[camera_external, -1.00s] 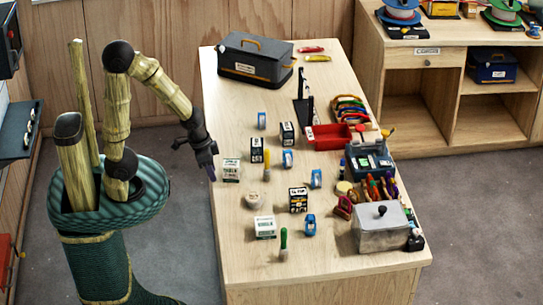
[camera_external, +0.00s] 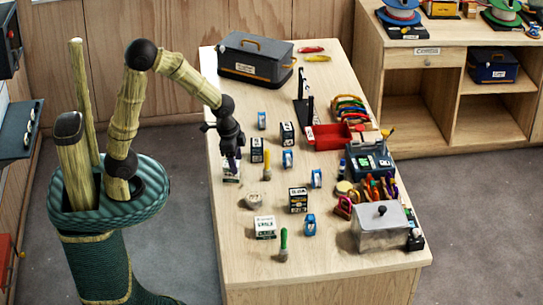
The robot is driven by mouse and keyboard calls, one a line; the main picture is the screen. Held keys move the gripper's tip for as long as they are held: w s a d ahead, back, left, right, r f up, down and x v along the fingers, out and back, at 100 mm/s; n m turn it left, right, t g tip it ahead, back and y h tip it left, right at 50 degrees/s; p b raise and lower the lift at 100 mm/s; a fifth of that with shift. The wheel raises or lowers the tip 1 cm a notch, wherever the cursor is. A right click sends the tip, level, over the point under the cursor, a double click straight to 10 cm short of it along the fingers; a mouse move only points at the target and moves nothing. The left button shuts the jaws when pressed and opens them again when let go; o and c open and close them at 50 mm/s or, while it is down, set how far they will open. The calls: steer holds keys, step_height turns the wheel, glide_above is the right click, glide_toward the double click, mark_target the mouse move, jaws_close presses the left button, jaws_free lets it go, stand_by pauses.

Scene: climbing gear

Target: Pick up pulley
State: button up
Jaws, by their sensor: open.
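Several small blue-and-white pieces that look like pulleys stand on the wooden workbench (camera_external: 300,262). One blue piece (camera_external: 262,120) is toward the back left, one (camera_external: 288,158) is near the middle, one (camera_external: 316,178) is right of it, and one (camera_external: 310,225) is toward the front. Which one is the pulley I cannot tell. My gripper (camera_external: 231,160) points down over the left edge of the bench, at a white box (camera_external: 231,178) that it partly hides. It is open, apart from the blue pieces. Whether it touches the box is unclear.
Dark labelled boxes (camera_external: 298,200), a white box (camera_external: 265,227) and brush-like tools with yellow and green handles stand close among the blue pieces. A dark toolbox (camera_external: 255,58) is at the back. A red tray (camera_external: 328,137) and grey metal box (camera_external: 380,229) line the right side.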

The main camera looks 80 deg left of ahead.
steer(key=w+a+r+m+g+h, duration=0.1)
steer(key=w+a+r+m+h, duration=0.1)
steer(key=w+a+m, duration=0.75)
steer(key=w+a+m+h+p, duration=0.1)
steer(key=w+a+m+h, duration=0.1)
steer(key=w+a, duration=0.7)
steer(key=a+m, duration=0.1)
steer(key=a, duration=0.2)
steer(key=shift+a+r, duration=0.25)
steer(key=shift+r, duration=0.15)
steer(key=p, duration=0.4)
glide_toward(287, 159)
steer(key=f, duration=0.2)
steer(key=w+f, duration=0.1)
steer(key=f, duration=0.2)
steer(key=shift+w, duration=0.15)
steer(key=shift+b, duration=0.3)
